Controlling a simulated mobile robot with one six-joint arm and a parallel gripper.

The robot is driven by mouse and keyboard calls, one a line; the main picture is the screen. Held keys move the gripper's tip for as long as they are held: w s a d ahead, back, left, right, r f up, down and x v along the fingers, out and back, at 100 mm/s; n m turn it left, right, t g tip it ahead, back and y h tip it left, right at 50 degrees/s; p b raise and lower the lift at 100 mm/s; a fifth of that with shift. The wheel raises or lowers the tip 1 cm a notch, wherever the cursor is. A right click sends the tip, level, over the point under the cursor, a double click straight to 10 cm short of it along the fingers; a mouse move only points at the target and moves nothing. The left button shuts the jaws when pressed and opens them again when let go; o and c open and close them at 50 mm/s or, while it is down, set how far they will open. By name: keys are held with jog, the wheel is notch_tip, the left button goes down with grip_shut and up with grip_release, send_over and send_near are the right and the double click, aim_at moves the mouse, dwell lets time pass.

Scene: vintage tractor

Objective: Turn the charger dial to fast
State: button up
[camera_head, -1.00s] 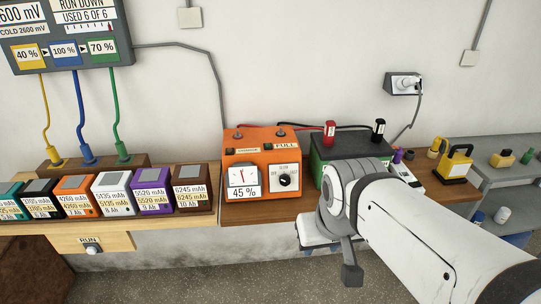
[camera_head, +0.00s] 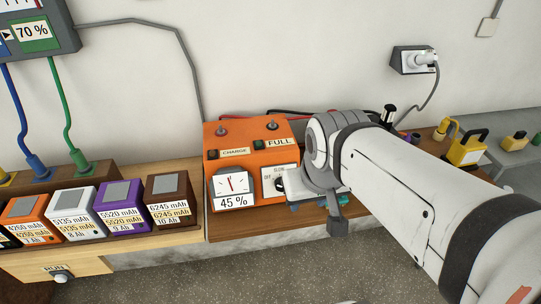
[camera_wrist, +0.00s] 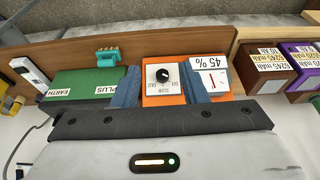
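The orange charger (camera_head: 224,150) stands on the wooden bench with a 45 % meter. Its black dial (camera_head: 279,184) sits on a white plate marked OFF, SLOW and FAST. In the head view my gripper (camera_head: 297,184) comes in from the right and hides the plate's right part. In the wrist view, where the labels appear upside down, the dial (camera_wrist: 162,75) shows between the two blue-grey fingers of my gripper (camera_wrist: 162,71). The fingers are spread, one on each side of the white plate. I see no finger touching the dial. Which mark its pointer faces is too small to tell.
A green battery (camera_wrist: 85,83) marked EARTH and PLUS stands beside the charger, with a teal connector (camera_wrist: 108,55) near it. Several labelled battery blocks (camera_head: 119,206) line the bench left of the charger. A wall socket (camera_head: 412,59) has a plug in it.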

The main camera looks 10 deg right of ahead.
jog(key=shift+o, duration=0.8)
jog(key=shift+w+f, duration=0.15)
jog(key=shift+w, duration=0.1)
jog(key=shift+o, duration=1.1)
jog(key=w+f+y+b, duration=0.1)
jog(key=w+f+b, duration=0.1)
jog(key=w+f, duration=0.3)
jog(key=w, duration=0.4)
jog(key=shift+w+a+f, duration=0.15)
jog(key=shift+w+f, duration=0.05)
jog(key=shift+w, duration=0.05)
jog(key=shift+m+t+y, duration=0.4)
jog(key=shift+m+t, duration=0.2)
jog(key=w+f, duration=0.4)
jog(key=w+f+b, duration=0.1)
jog(key=w+f, duration=0.3)
jog(key=f, duration=0.1)
jog(key=w+d+f+b, duration=0.1)
jog(key=w+f, duration=0.2)
jog(key=f, duration=0.2)
jog(key=shift+w, duration=0.4)
jog(key=shift+c, duration=0.5)
jog(key=shift+b, duration=0.4)
jog(key=c, duration=0.9)
